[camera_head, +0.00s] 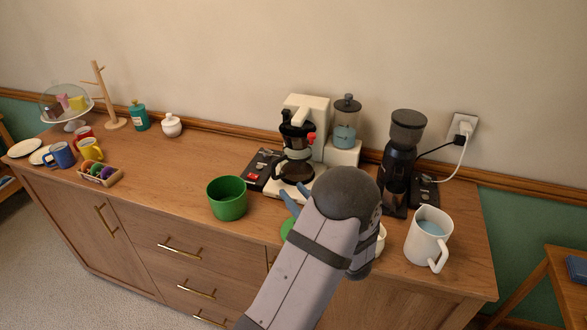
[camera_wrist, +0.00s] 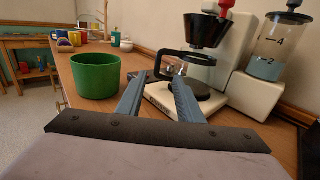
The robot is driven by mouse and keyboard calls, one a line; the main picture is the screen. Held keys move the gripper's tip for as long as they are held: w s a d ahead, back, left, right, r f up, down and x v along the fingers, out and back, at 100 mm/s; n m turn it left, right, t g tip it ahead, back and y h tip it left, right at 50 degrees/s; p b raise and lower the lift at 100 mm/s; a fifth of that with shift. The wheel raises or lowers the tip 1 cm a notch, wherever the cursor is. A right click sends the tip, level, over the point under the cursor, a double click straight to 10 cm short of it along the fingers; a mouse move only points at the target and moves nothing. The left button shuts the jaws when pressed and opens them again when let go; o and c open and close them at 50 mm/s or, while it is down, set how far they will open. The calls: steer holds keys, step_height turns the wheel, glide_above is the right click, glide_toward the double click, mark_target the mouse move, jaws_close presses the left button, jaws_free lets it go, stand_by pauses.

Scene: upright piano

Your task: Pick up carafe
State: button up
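The carafe (camera_head: 292,171) is a glass jug with a black handle. It stands on the plate of the white coffee maker (camera_head: 308,106), below the dark filter basket (camera_head: 297,137). In the wrist view, the carafe's black handle (camera_wrist: 161,62) faces me. My gripper (camera_head: 293,200) has two blue fingers, which also show in the wrist view (camera_wrist: 159,78). They are spread apart with nothing held between them. The fingertips point at the handle from the front, close to it. Whether they touch it, I cannot tell.
A green pot (camera_head: 228,200) stands left of my gripper. A black grinder (camera_head: 400,160) and a white pitcher of bluish liquid (camera_head: 428,238) stand to the right. A green item and a white cup are partly hidden by my arm. The counter further left has free room.

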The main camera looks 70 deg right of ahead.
mark_target(274, 172)
steer(key=shift+w+d+r, duration=0.15)
steer(key=shift+w+d, duration=0.1)
steer(key=shift+w, duration=0.05)
steer(key=p+x, duration=0.2)
steer(key=x, duration=0.2)
steer(key=shift+w+d, duration=0.25)
steer(key=shift+w, duration=0.1)
steer(key=shift+w+d, duration=0.45)
steer(key=shift+w, duration=0.05)
steer(key=shift+p, duration=0.35)
steer(key=shift+w+d+p, duration=0.25)
steer(key=shift+w+p, duration=0.05)
steer(key=shift+w, duration=0.05)
steer(key=shift+f+p+x, duration=0.15)
steer(key=shift+p+x, duration=0.3)
steer(key=shift+x, duration=0.65)
steer(key=shift+f+p+x, duration=0.15)
steer(key=shift+p+x, duration=0.3)
steer(key=shift+x, duration=0.6)
steer(key=shift+r, duration=0.1)
jaws_close()
